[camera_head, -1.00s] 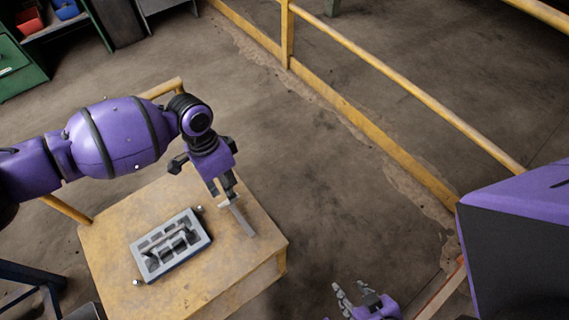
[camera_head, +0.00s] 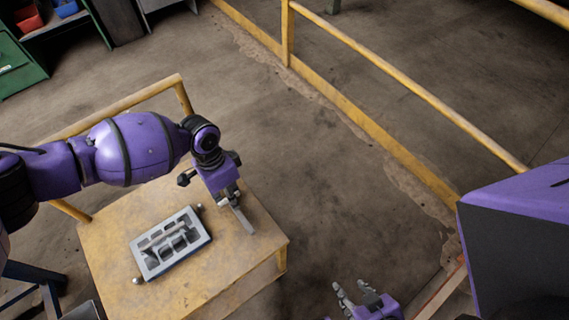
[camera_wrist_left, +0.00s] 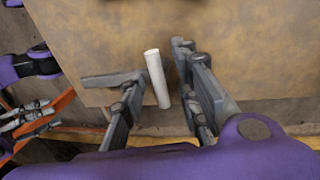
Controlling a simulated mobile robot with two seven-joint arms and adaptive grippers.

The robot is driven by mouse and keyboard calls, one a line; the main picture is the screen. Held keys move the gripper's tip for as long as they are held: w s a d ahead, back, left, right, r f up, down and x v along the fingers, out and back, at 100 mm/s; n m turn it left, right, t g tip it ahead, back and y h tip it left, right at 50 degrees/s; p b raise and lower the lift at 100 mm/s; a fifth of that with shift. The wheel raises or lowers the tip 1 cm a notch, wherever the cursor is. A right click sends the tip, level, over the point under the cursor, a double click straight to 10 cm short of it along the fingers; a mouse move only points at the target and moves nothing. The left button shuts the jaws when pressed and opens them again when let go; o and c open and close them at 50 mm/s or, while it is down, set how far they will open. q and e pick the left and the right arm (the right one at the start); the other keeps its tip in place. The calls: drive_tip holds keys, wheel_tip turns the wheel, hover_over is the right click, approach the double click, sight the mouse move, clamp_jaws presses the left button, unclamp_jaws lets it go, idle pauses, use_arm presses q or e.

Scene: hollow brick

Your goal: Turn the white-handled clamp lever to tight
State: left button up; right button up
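The clamp lever's white handle (camera_wrist_left: 157,78) stands up as a pale cylinder in the left wrist view, with a grey bar (camera_wrist_left: 108,79) to its left. In the head view the grey bar (camera_head: 243,219) lies near the right corner of the cart top. My left gripper (camera_head: 229,197) is over the lever. In the wrist view its fingers (camera_wrist_left: 165,88) are apart, one on each side of the handle, with gaps showing. The handle is mostly hidden by the gripper in the head view. My right gripper (camera_head: 352,294) is open and empty, low in the head view, away from the cart.
A grey compartment tray (camera_head: 139,255) with dark parts lies on the worn yellow cart (camera_head: 205,275). Small round knobs are near the tray. The cart's yellow push rail (camera_head: 125,104) rises behind. A yellow floor railing (camera_head: 400,88) runs on the right, with open floor between.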

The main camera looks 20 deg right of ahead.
use_arm(q)
clamp_jaws()
use_arm(e)
drive_tip(key=shift+w, duration=0.2)
use_arm(q)
drive_tip(key=m, duration=0.3)
drive_tip(key=shift+s+m+y, duration=0.1)
drive_tip(key=shift+m+y, duration=0.3)
drive_tip(key=m, duration=0.2)
drive_tip(key=shift+m, duration=0.4)
drive_tip(key=m+y, duration=0.1)
drive_tip(key=m, duration=0.5)
drive_tip(key=shift+s+t, duration=0.1)
drive_tip(key=shift+t, duration=0.3)
drive_tip(key=shift+a+m+t+y+p, duration=0.1)
drive_tip(key=shift+m+t+y+p, duration=0.2)
drive_tip(key=shift+m, duration=1.05)
drive_tip(key=shift+m+t+y+p, duration=0.1)
drive_tip(key=shift+m+y+p, duration=0.2)
drive_tip(key=shift+m, duration=1.05)
use_arm(e)
drive_tip(key=shift+w+r, duration=0.2)
drive_tip(key=shift+r, duration=0.35)
